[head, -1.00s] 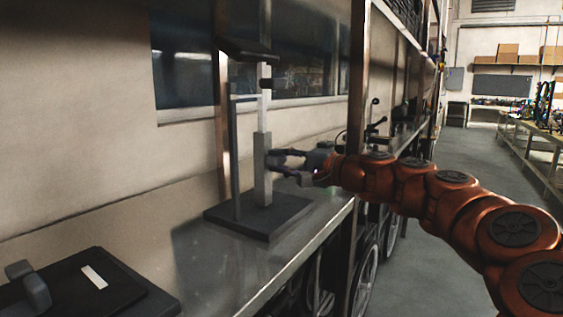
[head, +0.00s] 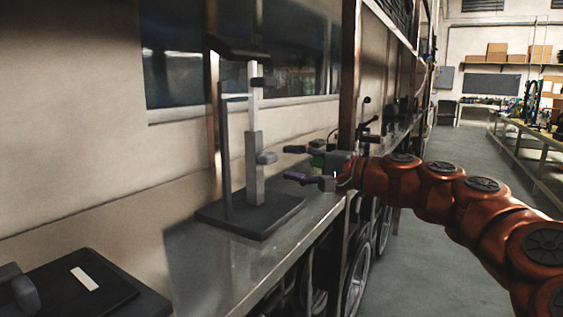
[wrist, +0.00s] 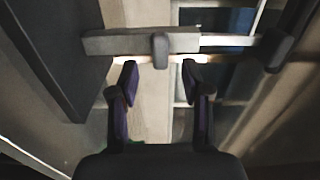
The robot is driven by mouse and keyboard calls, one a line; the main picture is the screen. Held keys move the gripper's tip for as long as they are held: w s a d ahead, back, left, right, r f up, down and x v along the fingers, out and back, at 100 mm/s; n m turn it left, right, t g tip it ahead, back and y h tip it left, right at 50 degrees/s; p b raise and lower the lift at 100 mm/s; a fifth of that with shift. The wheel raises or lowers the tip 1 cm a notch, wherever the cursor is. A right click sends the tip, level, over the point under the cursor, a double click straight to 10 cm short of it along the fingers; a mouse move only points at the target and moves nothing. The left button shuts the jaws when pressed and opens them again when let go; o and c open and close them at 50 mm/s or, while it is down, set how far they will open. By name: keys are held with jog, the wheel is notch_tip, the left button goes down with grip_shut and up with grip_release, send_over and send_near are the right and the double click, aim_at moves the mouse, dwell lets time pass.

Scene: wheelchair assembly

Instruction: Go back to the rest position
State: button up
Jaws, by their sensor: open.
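My gripper (head: 290,164) is open and empty in the head view. Its fingertips are a short way to the right of a grey upright post (head: 254,150), apart from its small side knob (head: 266,157). The post stands on a dark flat base (head: 250,217) on the bench, with a dark pad (head: 237,48) on top. In the wrist view, my gripper's two fingers (wrist: 158,78) are spread apart, with the post (wrist: 115,43) and its knob (wrist: 160,50) just beyond them and nothing between the fingers.
The metal bench (head: 215,270) runs along the wall, with a black flat case (head: 80,285) at its near left. A vertical frame post (head: 349,90) stands close behind my gripper. Wheels (head: 357,285) are under the bench.

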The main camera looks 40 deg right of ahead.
jog(key=shift+v, duration=0.85)
